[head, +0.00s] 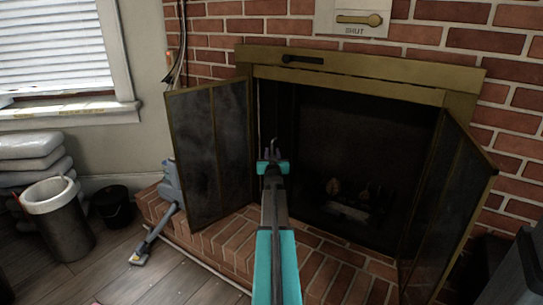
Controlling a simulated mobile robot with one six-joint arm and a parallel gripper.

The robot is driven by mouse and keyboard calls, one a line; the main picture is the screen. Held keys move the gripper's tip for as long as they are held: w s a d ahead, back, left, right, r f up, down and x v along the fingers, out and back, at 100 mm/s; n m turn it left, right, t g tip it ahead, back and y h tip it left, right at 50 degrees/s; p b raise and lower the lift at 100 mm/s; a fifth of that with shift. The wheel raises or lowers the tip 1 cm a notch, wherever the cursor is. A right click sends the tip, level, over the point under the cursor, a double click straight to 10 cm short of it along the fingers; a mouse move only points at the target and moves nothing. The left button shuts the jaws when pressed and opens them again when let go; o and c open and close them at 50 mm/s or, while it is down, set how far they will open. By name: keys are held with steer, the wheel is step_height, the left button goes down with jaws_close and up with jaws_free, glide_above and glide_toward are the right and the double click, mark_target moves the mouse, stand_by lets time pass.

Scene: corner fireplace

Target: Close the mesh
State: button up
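The brass-framed fireplace has its two dark folding panels standing open, the left panel (208,150) swung out to the left and the right panel (447,205) swung out to the right. Their surface looks smoky, and I cannot tell if it is mesh or glass. A dark strip (283,110) hangs just inside the left edge of the opening; it may be gathered mesh. My gripper (273,150) is in front of the lower left of the opening, to the right of the left panel. It is seen from behind, so its fingers and any contact are unclear.
A raised brick hearth (325,275) lies below the opening, with logs (345,195) inside. A bin (60,215) and black bucket (114,206) stand at left. A damper handle plate (352,18) is above.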

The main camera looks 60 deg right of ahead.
steer(key=shift+d, duration=0.1)
jaws_close()
steer(key=shift+w, duration=0.1)
stand_by(1.3)
